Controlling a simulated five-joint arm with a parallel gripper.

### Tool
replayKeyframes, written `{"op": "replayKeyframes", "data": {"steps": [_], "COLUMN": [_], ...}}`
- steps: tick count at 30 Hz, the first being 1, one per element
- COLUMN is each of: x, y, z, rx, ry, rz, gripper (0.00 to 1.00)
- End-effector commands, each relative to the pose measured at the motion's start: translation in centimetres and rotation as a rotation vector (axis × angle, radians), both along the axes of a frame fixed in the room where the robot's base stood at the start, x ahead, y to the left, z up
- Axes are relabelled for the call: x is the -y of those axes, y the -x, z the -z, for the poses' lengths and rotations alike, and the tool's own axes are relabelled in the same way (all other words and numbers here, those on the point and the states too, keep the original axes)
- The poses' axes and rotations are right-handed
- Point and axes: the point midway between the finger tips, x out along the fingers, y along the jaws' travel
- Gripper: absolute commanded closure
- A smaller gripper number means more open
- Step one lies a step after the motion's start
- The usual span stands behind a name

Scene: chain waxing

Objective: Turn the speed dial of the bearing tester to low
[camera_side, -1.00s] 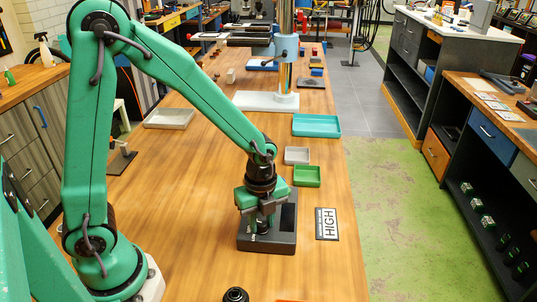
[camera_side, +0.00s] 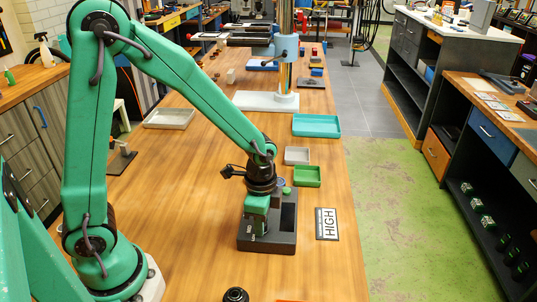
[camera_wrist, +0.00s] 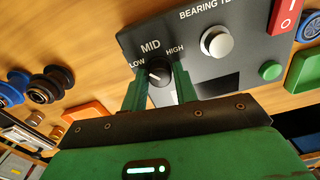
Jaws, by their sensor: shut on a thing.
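The bearing tester (camera_side: 288,238) is a dark grey box on the wooden bench. In the wrist view its panel (camera_wrist: 200,68) carries the black speed dial (camera_wrist: 158,71), with LOW, MID and HIGH printed around it. The dial's small pale mark shows, but I cannot tell for sure which word it points to. My gripper (camera_wrist: 158,82) is shut on the dial, one green finger on each side. In the side view my gripper (camera_side: 254,228) points down over the tester and hides the dial.
The panel also has a silver knob (camera_wrist: 216,42), a green button (camera_wrist: 270,71) and a red switch (camera_wrist: 287,17). A HIGH card (camera_side: 327,223) lies right of the tester. Green (camera_side: 307,184), grey (camera_side: 297,163) and teal (camera_side: 316,132) trays stand behind.

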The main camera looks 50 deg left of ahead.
Motion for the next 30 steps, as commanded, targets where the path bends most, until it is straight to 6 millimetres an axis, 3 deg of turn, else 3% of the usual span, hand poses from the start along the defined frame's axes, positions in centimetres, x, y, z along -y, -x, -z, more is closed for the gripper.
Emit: {"op": "replayKeyframes", "data": {"steps": [9,23,24,27,30], "x": [-0.02,-0.02,-0.02,-0.01,-0.01], "y": [0.00,0.00,0.00,0.00,0.00], "z": [-0.06,-0.04,-0.04,-0.04,-0.03], "rx": [0.000,0.000,0.000,0.000,0.000], "ry": [0.000,0.000,0.000,0.000,0.000], "rz": [-0.127,-0.143,-0.143,-0.142,-0.142], "gripper": [0.94,0.94,0.65,0.49,0.49]}}
